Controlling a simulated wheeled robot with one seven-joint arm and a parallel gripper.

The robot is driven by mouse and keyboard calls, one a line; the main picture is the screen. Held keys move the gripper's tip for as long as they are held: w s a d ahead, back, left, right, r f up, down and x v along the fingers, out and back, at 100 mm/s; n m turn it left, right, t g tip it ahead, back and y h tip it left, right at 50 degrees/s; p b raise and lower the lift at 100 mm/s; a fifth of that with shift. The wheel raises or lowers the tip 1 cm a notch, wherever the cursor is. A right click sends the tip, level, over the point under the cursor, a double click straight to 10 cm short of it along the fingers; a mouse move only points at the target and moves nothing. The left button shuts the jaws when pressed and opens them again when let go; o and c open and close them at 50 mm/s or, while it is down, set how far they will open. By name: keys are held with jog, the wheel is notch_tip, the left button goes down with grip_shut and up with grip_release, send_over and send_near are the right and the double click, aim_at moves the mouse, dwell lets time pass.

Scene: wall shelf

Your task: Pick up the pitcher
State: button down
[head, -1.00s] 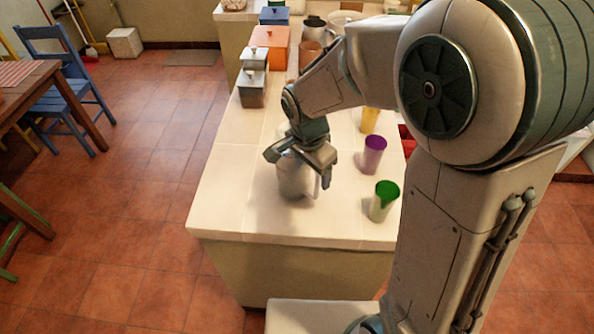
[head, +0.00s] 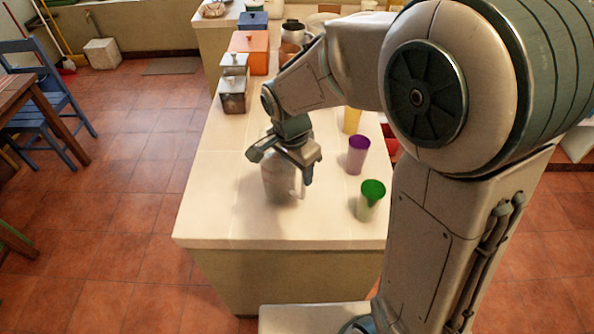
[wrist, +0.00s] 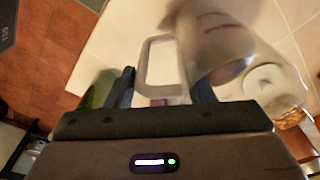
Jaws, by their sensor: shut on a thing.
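The pitcher (head: 279,184) is a pale grey vessel at the front part of the counter in the head view. My gripper (head: 282,166) is over it from above, with a finger on either side of its upper part. In the wrist view, the pitcher's pale loop handle (wrist: 146,68) lies between the two dark fingers of my gripper (wrist: 163,88), and the pitcher's body (wrist: 214,42) shows to the right. My gripper is shut on the pitcher at the handle. I cannot tell whether its base touches the counter.
The pale counter (head: 215,215) is clear left and in front of the pitcher. A green cup (head: 370,202), a purple cup (head: 357,156) and a yellow cup (head: 352,121) stand to its right. A metal canister (head: 233,95) and an orange box (head: 248,52) stand farther back.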

jog(key=shift+r, duration=0.45)
jog(key=shift+r+b, duration=0.3)
jog(key=shift+r, duration=0.65)
jog(key=s+d+r+b, duration=0.2)
jog(key=s+d+r, duration=0.4)
jog(key=d, duration=0.3)
jog(key=shift+d+r, duration=0.4)
jog(key=shift+r, duration=0.05)
jog(key=shift+s, duration=0.1)
jog(key=c, duration=1.7)
grip_release()
grip_shut()
